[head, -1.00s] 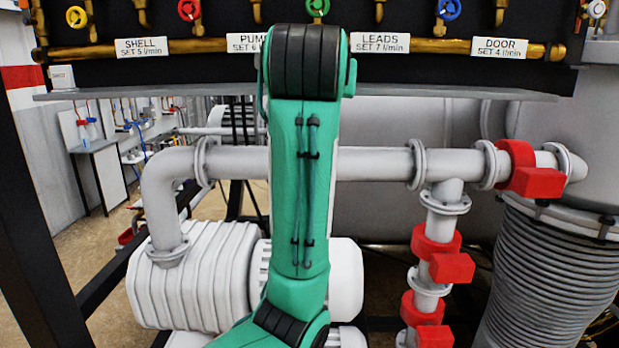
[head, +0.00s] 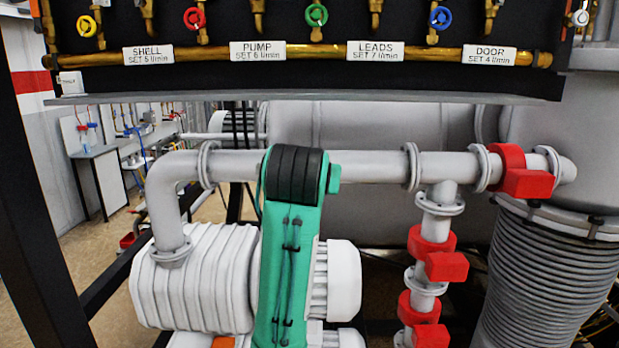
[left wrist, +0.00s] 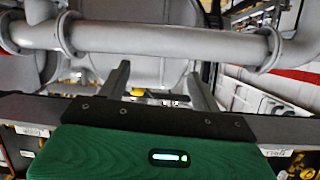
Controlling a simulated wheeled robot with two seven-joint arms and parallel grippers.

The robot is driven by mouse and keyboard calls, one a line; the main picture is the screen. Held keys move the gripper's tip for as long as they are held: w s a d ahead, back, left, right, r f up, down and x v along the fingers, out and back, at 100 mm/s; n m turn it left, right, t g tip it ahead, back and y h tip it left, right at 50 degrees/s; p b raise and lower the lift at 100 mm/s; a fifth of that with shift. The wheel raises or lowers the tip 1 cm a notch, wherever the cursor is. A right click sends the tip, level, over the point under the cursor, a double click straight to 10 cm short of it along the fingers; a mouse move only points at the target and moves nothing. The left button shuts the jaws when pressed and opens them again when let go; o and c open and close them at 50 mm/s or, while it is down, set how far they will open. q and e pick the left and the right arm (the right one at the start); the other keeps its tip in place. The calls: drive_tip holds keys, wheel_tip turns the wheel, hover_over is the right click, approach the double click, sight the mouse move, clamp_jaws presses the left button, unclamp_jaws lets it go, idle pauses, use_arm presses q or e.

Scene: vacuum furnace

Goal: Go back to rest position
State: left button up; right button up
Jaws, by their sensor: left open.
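My left gripper (left wrist: 160,84) shows in the left wrist view with its two grey fingers spread apart and nothing between them. The fingers point toward a grey pipe (left wrist: 160,40) and the pale furnace body behind it, and they look clear of both. In the head view, one of my green arm links stands upright in the middle, in front of the pump and the horizontal pipe (head: 370,166). No gripper shows in the head view. My right gripper is in neither view.
A black panel with SHELL (head: 148,54), PUMP (head: 257,51), LEADS (head: 375,53) and DOOR (head: 489,56) labels spans the top. A ribbed grey pump (head: 195,285), red valve blocks (head: 446,266) and a bellows (head: 535,275) stand below. Open floor shows at left.

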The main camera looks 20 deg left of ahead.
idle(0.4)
